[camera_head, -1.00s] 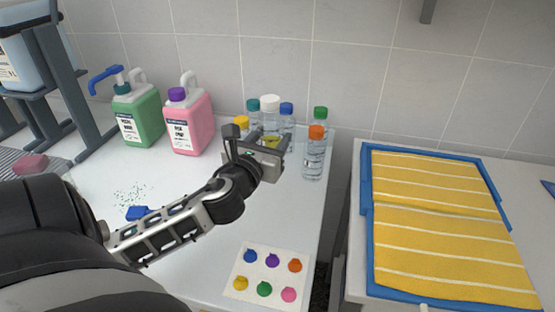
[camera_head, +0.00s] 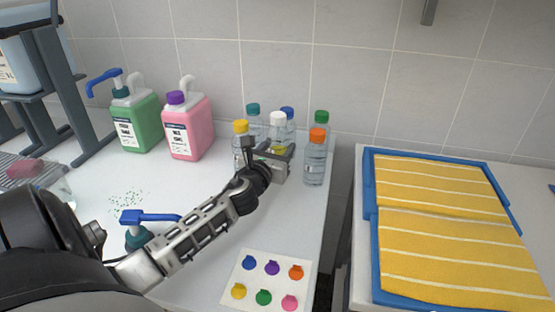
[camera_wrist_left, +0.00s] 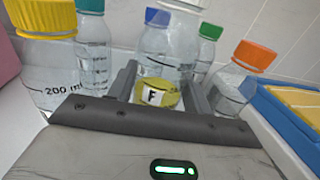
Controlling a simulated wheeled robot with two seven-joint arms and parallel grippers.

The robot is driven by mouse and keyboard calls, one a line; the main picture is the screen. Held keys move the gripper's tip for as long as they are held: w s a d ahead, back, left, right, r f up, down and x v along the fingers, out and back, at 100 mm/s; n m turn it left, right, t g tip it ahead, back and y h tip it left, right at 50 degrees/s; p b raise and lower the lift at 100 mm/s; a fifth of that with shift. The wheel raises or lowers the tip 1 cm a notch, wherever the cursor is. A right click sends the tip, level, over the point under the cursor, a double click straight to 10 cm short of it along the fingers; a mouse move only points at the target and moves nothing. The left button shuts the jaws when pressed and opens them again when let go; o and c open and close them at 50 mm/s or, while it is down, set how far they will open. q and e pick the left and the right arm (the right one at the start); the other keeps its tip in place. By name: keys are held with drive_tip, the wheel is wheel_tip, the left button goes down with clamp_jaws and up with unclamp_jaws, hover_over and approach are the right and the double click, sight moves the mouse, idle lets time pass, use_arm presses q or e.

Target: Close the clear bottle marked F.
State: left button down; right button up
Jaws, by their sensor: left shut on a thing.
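The clear bottle marked F (camera_head: 278,134) has a white cap on its top and a yellow part low on its body. In the left wrist view the F label (camera_wrist_left: 153,97) sits on that yellow part, between the two fingers. My left gripper (camera_head: 274,158) is shut on this bottle, which looks upright. The top of its white cap is cut off in the wrist view. The bottle's base is hidden, so I cannot tell whether it touches the counter. My right gripper is not in view.
Bottles with yellow (camera_head: 241,127), teal (camera_head: 253,109), blue (camera_head: 287,112), green (camera_head: 321,117) and orange (camera_head: 317,135) caps stand close around. Green (camera_head: 139,125) and pink (camera_head: 188,130) jugs are at the back left.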

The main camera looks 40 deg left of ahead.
use_arm(q)
wheel_tip(320, 180, down, 3)
drive_tip(key=shift+r+b, duration=0.1)
drive_tip(key=shift+b, duration=0.3)
drive_tip(key=shift+f, duration=0.25)
drive_tip(key=c, duration=0.6)
unclamp_jaws()
drive_tip(key=shift+r, duration=0.1)
